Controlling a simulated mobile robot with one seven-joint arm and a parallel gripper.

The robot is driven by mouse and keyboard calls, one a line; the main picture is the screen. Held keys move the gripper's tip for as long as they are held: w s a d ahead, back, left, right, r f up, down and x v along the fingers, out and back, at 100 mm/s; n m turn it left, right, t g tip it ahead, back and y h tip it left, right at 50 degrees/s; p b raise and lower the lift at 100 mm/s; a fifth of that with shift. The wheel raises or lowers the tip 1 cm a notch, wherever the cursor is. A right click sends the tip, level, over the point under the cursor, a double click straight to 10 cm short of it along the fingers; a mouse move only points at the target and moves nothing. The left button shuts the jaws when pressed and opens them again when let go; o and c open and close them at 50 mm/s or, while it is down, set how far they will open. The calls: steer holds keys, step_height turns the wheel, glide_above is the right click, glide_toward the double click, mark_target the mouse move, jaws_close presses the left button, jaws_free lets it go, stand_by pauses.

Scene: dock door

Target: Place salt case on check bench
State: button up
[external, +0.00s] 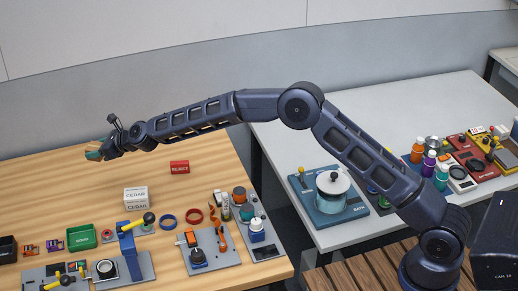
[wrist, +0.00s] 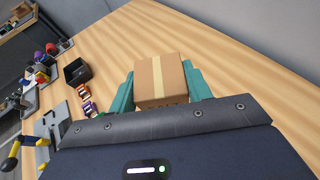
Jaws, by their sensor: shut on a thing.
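A brown cardboard case (wrist: 161,78) with a pale tape strip sits between the teal fingers of my gripper (wrist: 160,88) in the wrist view. No lettering on it is readable, so I cannot confirm that it is the salt case. In the external view my gripper (external: 98,151) is at the far left, over the back part of the wooden bench (external: 70,190); the case is mostly hidden there. A light grey bench (external: 430,105) stands to the right. No sign shows which one is the check bench.
A white CEDAR box (external: 136,198) and a red REJECT block (external: 180,167) stand on the wooden bench. Fixtures, a green bin (external: 82,236) and a black bin (wrist: 77,72) line its front. The wood around my gripper is clear. A wall runs behind.

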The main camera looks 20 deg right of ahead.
steer(key=r+n+g+y, duration=0.1)
steer(key=r+n+g, duration=0.1)
glide_above(93, 215)
steer(key=f, duration=2)
steer(key=shift+w+a, duration=0.25)
steer(key=shift+a, duration=0.1)
steer(key=shift+f, duration=0.15)
steer(key=o, duration=1.1)
steer(key=shift+s+d+r, duration=0.15)
steer(key=shift+d+r, duration=0.15)
steer(key=shift+d, duration=0.1)
steer(key=v, duration=1.1)
steer(key=shift+s, duration=0.1)
